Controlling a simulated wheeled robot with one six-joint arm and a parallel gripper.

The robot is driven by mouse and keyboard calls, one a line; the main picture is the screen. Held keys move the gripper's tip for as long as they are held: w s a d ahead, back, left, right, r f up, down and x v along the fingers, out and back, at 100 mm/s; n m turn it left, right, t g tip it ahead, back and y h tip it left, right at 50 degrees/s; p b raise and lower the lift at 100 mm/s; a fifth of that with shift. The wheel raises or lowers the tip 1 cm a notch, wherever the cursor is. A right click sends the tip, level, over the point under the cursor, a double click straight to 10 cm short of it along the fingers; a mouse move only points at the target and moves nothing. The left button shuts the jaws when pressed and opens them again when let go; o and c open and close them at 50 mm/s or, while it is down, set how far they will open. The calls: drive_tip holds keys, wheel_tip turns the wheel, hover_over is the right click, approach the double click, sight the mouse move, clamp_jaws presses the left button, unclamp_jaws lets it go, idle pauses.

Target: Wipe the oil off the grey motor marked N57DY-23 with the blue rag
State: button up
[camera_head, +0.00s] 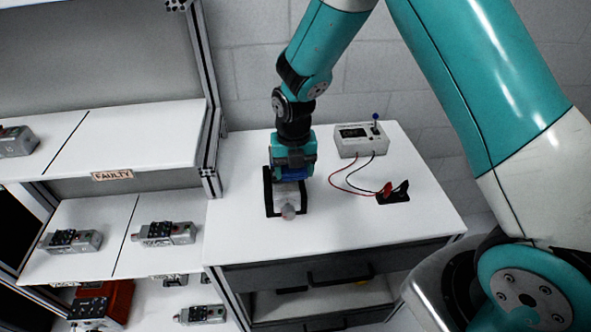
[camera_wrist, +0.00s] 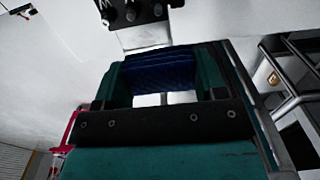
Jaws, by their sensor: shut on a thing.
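My gripper (camera_head: 290,165) points down at the white table and is shut on the blue rag (camera_wrist: 160,72). The folded rag shows between the fingers in the wrist view, and a sliver of blue shows in the head view. A grey motor (camera_head: 288,198) lies in a black cradle (camera_head: 269,196) directly below and in front of my gripper, which hides part of it. Its black connectors show at the top of the wrist view (camera_wrist: 132,12). Whether the rag touches the motor I cannot tell. No marking or oil is readable on it.
A tester box (camera_head: 354,139) with red and black leads stands at the back; the clips rest on a black stand (camera_head: 393,192). A shelf (camera_head: 140,140) labelled FAULTY, holding several grey motors, is left. The table's front right is clear.

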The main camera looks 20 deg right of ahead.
drive_tip(key=shift+r+p, duration=1.05)
drive_tip(key=shift+r, duration=0.75)
drive_tip(key=shift+f, duration=0.15)
